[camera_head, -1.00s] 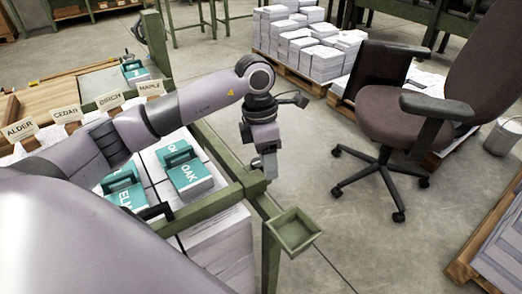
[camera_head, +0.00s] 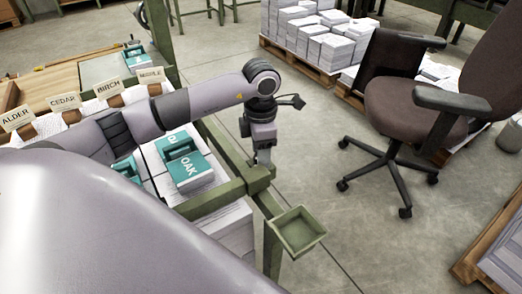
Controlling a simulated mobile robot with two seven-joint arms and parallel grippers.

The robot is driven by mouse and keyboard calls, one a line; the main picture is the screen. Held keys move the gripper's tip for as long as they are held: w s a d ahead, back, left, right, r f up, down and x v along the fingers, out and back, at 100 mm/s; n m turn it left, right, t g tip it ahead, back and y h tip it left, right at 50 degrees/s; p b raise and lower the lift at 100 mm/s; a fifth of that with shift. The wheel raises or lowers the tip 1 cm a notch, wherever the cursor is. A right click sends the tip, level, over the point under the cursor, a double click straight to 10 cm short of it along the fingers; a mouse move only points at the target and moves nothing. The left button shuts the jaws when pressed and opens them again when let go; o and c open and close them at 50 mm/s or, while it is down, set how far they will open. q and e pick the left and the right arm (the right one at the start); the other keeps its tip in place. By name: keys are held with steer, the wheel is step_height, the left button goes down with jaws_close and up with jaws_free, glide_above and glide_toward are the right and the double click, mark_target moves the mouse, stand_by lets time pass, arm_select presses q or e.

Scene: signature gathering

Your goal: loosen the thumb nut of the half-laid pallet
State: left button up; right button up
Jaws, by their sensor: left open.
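My left gripper (camera_head: 262,160) hangs jaws down over the corner of the green metal frame (camera_head: 228,192), close to where two rails meet. It is open. I see nothing between its fingers, and I cannot tell whether it touches the frame. I cannot make out a thumb nut; it is too small or hidden near the gripper. Stacked paper (camera_head: 232,226) stands inside the frame, with a teal block marked OAK (camera_head: 188,172) on top. A pallet with uneven paper stacks (camera_head: 325,49) stands at the back. My right gripper is not in view.
A small green tray (camera_head: 299,231) juts out from the frame's corner. A brown office chair (camera_head: 412,110) stands to the right. Labelled signature stacks, ALDER (camera_head: 18,118) to MAPLE, line the bench at left. Floor between frame and chair is clear.

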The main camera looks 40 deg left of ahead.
arm_select(q)
steer(key=c, duration=0.8)
